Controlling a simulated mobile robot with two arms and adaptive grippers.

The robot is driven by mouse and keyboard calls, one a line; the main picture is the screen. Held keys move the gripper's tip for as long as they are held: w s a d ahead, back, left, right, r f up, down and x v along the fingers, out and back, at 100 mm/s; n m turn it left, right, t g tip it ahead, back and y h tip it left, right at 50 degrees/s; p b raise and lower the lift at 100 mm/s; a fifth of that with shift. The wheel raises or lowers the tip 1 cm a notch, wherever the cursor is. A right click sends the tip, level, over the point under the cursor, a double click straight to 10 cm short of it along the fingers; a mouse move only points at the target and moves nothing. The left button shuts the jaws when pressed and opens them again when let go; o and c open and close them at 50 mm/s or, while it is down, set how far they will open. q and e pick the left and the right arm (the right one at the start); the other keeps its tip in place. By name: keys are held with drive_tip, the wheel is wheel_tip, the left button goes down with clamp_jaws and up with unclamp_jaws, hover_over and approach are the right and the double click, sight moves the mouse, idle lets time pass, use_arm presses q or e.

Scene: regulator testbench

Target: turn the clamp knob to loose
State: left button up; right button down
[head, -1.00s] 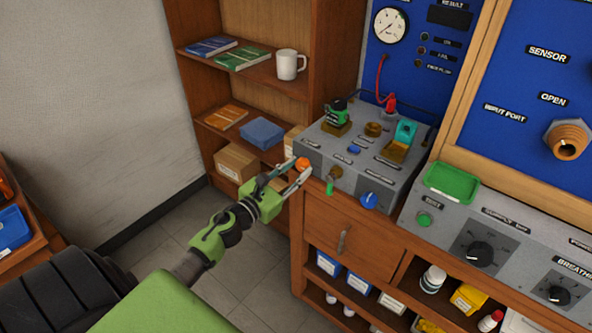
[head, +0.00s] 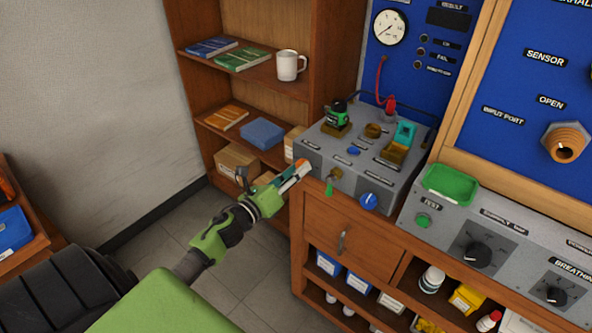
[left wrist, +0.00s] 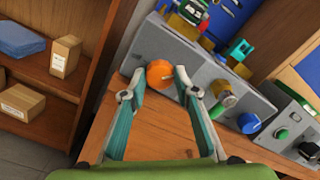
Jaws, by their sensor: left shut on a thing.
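A round orange knob (left wrist: 159,74) sits on the front face of the grey test unit (head: 392,184), at its left end. I take it as the clamp knob; its label is not readable. My left gripper (head: 299,168) reaches it from the front left. In the left wrist view the two fingertips lie on either side of the knob, shut on it. In the head view the fingers hide most of the knob. My right gripper is not in view.
A brass fitting with a green lever (head: 331,184) and a blue knob (head: 369,201) are to the right on the same front face. A green tray (head: 450,183) lies on the neighbouring console. A shelf with a white mug (head: 290,65) stands behind left.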

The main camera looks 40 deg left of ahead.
use_arm(q)
drive_tip(key=shift+f+n+p, duration=0.15)
drive_tip(key=shift+n+p, duration=3.4)
drive_tip(key=shift+n, duration=9.65)
drive_tip(key=o, duration=1.1)
